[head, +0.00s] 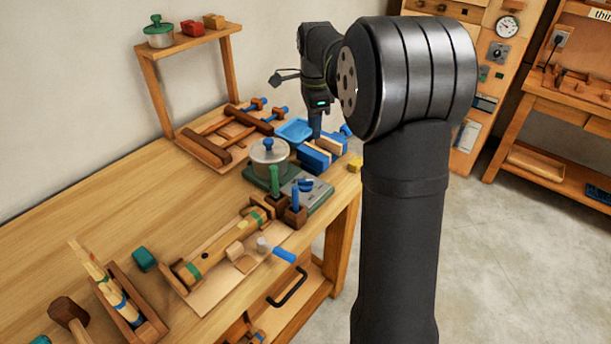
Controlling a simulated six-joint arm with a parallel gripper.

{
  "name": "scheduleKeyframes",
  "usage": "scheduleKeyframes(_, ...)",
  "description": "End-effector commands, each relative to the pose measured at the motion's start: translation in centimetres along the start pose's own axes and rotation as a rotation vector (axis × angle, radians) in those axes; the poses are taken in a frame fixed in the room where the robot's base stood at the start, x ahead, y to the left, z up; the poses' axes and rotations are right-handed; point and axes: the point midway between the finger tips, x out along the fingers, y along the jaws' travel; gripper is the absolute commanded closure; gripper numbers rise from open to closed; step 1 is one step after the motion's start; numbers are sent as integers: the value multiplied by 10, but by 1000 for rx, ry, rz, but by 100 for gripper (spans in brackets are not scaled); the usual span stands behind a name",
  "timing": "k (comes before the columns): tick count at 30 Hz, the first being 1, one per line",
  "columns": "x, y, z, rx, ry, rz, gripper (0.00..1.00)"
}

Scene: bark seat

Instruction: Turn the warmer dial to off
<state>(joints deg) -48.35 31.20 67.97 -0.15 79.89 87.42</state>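The warmer appears to be the green base (322,200) near the table's right edge, with a lidded metal pot (268,172) on its left part. A grey plate on its right part carries a small blue dial (305,185). The dial's setting is too small to read. My gripper (316,134) points down beyond the dial, above or beside a blue clamp-like block with wood in it (314,160). It is apart from the dial in the picture. Its fingertips are small and blend with blue things behind, so I cannot tell if they are open.
Two upright blue-handled and green-handled tools (295,203) in wooden blocks stand just in front of the dial. A blue tray (294,131) and a wooden rack (225,140) lie behind the pot. The table's left middle is clear.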

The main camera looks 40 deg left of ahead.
Motion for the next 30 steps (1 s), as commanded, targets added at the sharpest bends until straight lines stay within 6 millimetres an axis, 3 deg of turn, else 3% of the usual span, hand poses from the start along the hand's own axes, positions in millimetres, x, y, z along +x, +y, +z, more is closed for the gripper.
scheduleKeyframes(4, -7, 6, 18, 135, -2, 11, 65)
scheduleKeyframes(11, -2, 9, 25, 196, -2, 18, 65)
scheduleKeyframes(17, 31, 10, 24, 194, -1, 20, 65)
scheduleKeyframes(30, 126, 12, 24, 192, -1, 20, 65)
